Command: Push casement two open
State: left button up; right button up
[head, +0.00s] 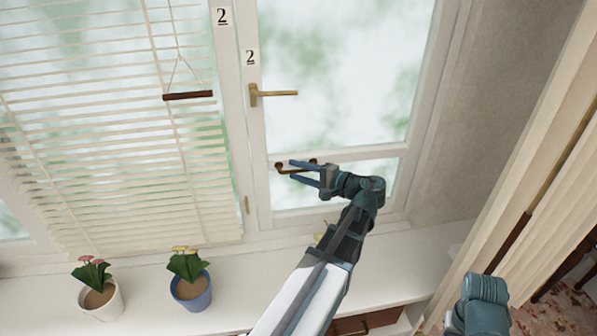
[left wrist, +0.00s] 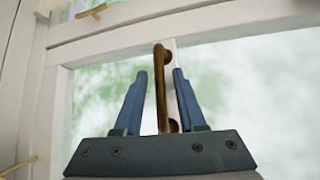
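Casement two (head: 258,150) is a white-framed window on the right, marked with a 2, and looks flush with its frame. Its brass lever handle (head: 272,92) lies horizontal, pointing right. Lower down is a bronze bar handle (head: 283,168), partly hidden by my gripper. My left gripper (head: 291,170) is at this bar with its fingers apart. In the left wrist view the bar (left wrist: 161,85) stands between the two fingers (left wrist: 160,74), with gaps on both sides. My right gripper is not in view; only a part of my right arm shows at the bottom right.
A lowered blind (head: 110,120) with a dark wooden pull (head: 188,95) covers the window to the left. Two flower pots, one white (head: 102,303) and one blue (head: 191,291), stand on the sill (head: 240,272). Pale curtains (head: 530,200) hang at the right.

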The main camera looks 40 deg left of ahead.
pick_arm(q)
grip_shut()
dwell(1.2)
